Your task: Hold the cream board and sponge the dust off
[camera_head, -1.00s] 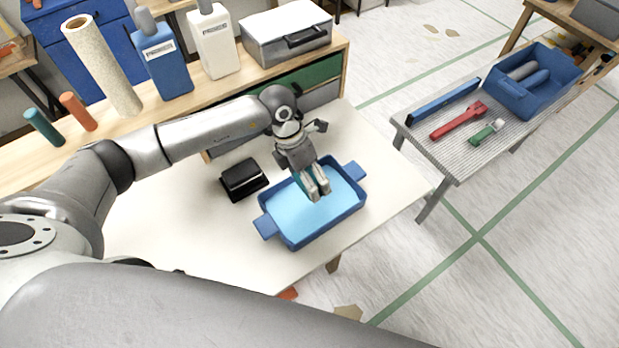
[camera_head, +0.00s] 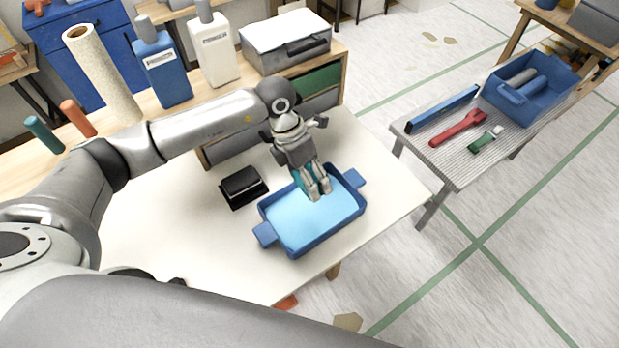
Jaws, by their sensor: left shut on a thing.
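My left gripper (camera_head: 318,188) points down over the blue tray (camera_head: 334,233), near its back wall. It is shut on a teal thing, likely the sponge (camera_head: 300,183), mostly hidden by the fingers. The tray has two side handles and a light blue inside, possibly water. I cannot tell whether the sponge touches it. A broad cream surface (camera_head: 205,245) lies under the tray; I cannot tell whether this is the cream board or the tabletop. My right gripper is not in view.
A black block (camera_head: 243,186) sits left of the tray. Behind are a blue bottle (camera_head: 163,70), a white bottle (camera_head: 213,50), a paper roll (camera_head: 103,75) and a grey case (camera_head: 287,42). A ribbed side table (camera_head: 425,122) at right carries tools and a blue bin (camera_head: 535,92).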

